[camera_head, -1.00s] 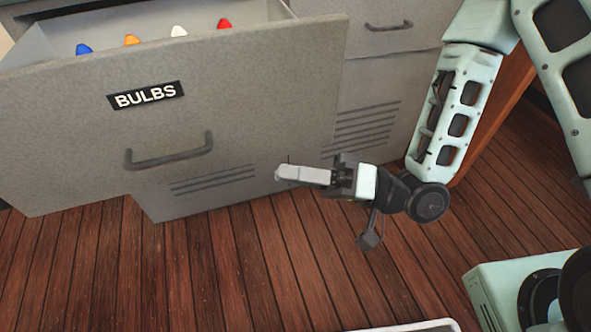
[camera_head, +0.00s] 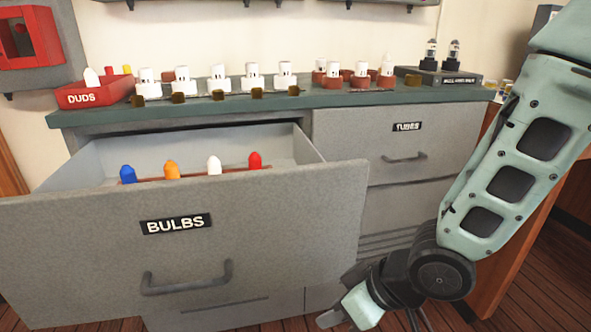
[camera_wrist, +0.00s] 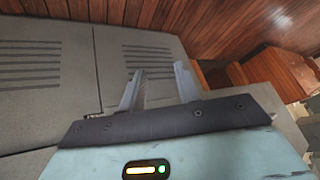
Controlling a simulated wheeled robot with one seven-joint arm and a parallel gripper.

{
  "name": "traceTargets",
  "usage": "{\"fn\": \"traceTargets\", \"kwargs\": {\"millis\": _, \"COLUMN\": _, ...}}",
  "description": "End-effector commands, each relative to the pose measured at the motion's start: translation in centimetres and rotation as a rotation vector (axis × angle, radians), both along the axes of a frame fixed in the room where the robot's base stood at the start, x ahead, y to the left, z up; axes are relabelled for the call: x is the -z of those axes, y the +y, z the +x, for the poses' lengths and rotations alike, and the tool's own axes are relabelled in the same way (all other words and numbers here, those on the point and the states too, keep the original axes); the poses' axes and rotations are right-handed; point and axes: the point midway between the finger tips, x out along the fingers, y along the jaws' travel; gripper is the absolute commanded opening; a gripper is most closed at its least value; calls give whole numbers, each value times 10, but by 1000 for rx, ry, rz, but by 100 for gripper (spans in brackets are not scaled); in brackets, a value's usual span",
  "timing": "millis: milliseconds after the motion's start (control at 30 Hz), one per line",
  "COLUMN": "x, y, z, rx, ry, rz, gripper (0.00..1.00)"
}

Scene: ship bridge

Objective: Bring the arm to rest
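My gripper (camera_head: 330,318) hangs low at the bottom of the head view, right of the BULBS drawer's handle. In the wrist view, its two fingers (camera_wrist: 158,82) stand apart with nothing between them. My arm bends down along the right side of the head view. The grey cabinet's vented lower front (camera_wrist: 45,70) shows beyond the fingers in the wrist view. Whether the gripper touches the cabinet cannot be told.
The BULBS drawer (camera_head: 100,245) is pulled out, with blue, orange, white and red bulbs inside. The TUBES drawer (camera_head: 395,150) is shut. The counter (camera_head: 300,103) holds a red DUDS tray (camera_head: 95,95), several white-topped pieces and a dark stand (camera_head: 440,80). A wooden panel (camera_head: 520,225) stands right.

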Motion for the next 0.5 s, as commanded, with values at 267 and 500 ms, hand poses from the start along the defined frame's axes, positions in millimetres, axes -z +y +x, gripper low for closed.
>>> {"fn": "traceTargets", "kwargs": {"millis": 267, "x": -51, "y": -51, "z": -44, "rx": 105, "ry": 95, "rz": -344, "gripper": 33}}
{"fn": "traceTargets", "kwargs": {"millis": 500, "x": -88, "y": -69, "z": -103, "rx": 127, "ry": 249, "rz": -453, "gripper": 33}}
